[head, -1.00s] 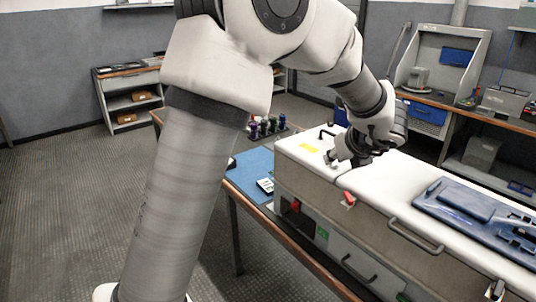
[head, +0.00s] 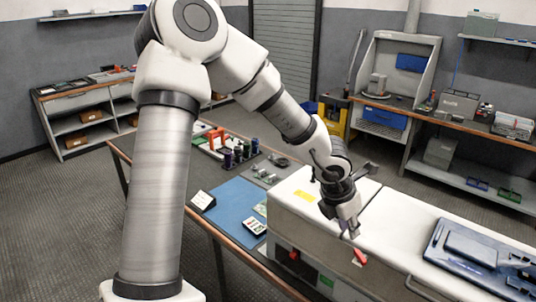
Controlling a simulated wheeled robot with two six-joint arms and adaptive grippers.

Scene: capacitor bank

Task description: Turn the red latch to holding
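A small red latch (head: 360,257) shows at the front top edge of the white-topped grey cabinet (head: 400,232), just below and right of my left gripper. A second red part (head: 293,255) sits in a dark recess on the cabinet's front; I cannot tell which one the task means. My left gripper (head: 349,230) points down over the front edge of the lid, close to the upper red latch. Whether it touches the latch, and how far its fingers are apart, is not clear. My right gripper is not in view.
A blue tool or cover (head: 475,245) lies on the lid at right. A blue mat (head: 232,205) with a meter (head: 256,226) lies on the bench to the left. Dark cylindrical parts (head: 238,152) stand behind it. A bar handle (head: 410,285) is on the cabinet front.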

